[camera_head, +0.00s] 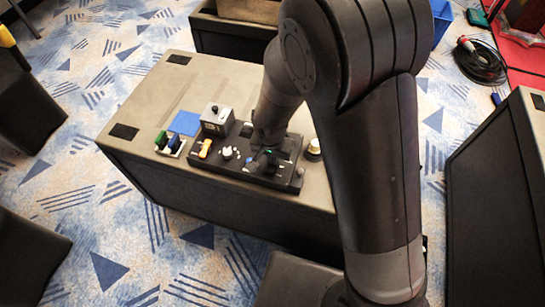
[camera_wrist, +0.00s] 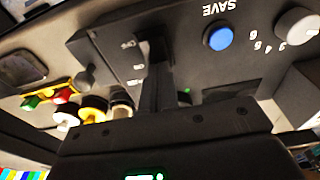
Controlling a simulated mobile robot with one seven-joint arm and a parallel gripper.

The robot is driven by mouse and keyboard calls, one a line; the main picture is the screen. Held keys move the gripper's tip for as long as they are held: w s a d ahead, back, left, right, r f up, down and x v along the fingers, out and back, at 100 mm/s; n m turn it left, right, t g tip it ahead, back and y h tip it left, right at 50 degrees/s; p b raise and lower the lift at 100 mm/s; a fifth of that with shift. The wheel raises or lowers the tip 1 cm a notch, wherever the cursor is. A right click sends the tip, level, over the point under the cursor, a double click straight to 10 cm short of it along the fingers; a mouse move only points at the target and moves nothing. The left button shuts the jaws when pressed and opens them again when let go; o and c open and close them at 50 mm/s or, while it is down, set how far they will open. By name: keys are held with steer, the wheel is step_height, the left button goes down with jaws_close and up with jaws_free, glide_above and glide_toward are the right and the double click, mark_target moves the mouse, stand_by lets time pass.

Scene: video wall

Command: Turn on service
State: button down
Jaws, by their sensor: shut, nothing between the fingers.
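A black control panel (camera_head: 285,180) lies on the box-shaped table (camera_head: 150,105); the wrist view shows it up close (camera_wrist: 205,70). On it are a blue button (camera_wrist: 219,36) marked SAVE, a grey-white numbered knob (camera_wrist: 297,22) and small levers (camera_wrist: 130,44) by faint labels. I cannot read any "service" label. My gripper (camera_wrist: 157,50) is shut and empty, its fingers pointing at the panel between the levers and the blue button. I cannot tell whether it touches. In the head view my arm partly covers the panel and hides the fingertips.
Left of the panel are a grey box with a black knob (camera_head: 215,117), a blue square (camera_head: 185,123) and coloured switches (camera_head: 170,143). A white knob (camera_head: 313,147) stands to the right. Dark boxes flank the table (camera_head: 500,200). A coiled cable (camera_head: 481,62) lies at upper right.

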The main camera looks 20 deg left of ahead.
mark_target(270, 170)
steer(key=shift+s, duration=0.15)
steer(key=shift+s+r, duration=0.1)
steer(key=shift+s, duration=0.65)
steer(key=shift+r, duration=0.1)
step_height(270, 170, up, 14)
steer(key=s, duration=0.2)
stand_by(0.5)
steer(key=shift+w+t, duration=0.3)
steer(key=shift+w, duration=0.3)
